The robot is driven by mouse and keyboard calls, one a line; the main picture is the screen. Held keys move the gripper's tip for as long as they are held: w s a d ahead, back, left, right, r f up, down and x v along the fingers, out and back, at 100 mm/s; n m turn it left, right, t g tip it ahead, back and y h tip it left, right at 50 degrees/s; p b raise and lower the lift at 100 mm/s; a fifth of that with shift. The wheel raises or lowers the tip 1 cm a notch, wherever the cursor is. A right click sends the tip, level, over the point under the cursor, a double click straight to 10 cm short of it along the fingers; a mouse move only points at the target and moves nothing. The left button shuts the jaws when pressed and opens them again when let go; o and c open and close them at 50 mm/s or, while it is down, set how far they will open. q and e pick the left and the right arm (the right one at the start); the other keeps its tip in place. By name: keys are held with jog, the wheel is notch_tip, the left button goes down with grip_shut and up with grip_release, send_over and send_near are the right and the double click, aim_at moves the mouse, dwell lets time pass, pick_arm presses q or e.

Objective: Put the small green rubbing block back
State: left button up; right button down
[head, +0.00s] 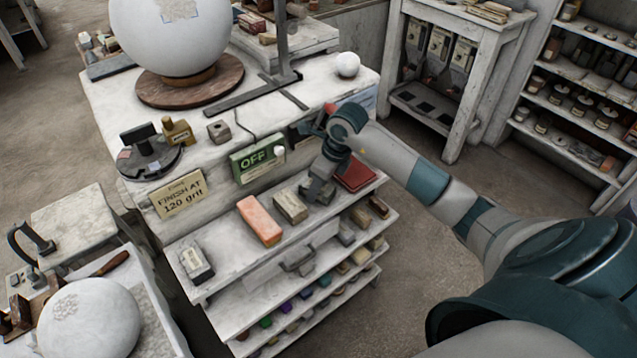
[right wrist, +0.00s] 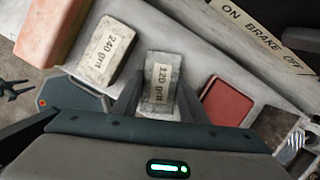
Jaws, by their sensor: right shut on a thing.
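The small grey-green rubbing block (right wrist: 160,72), labelled "120 grit", sits between the fingers of my right gripper (right wrist: 159,98). In the head view my right gripper (head: 318,190) points down at the top shelf (head: 217,234) of the stand and largely hides the block. The gripper is shut on the block. I cannot tell whether the block touches the shelf.
Left of my gripper are a "240 grit" block (head: 290,207) and a salmon block (head: 259,221). A red pad (head: 356,173) lies to its right.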

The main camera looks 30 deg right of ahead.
aim_at(329, 189)
jog(key=c, duration=1.5)
grip_release()
jog(key=shift+f, duration=0.2)
jog(key=o, duration=0.4)
jog(key=shift+r, duration=0.1)
jog(key=shift+r, duration=0.15)
jog(key=shift+s+d+r+b, duration=0.1)
jog(key=shift+r+b, duration=0.3)
jog(key=shift+r, duration=0.05)
jog(key=b+v, duration=0.4)
jog(key=v, duration=0.5)
jog(key=shift+r, duration=0.25)
jog(key=shift+v, duration=0.75)
jog(key=shift+s, duration=0.1)
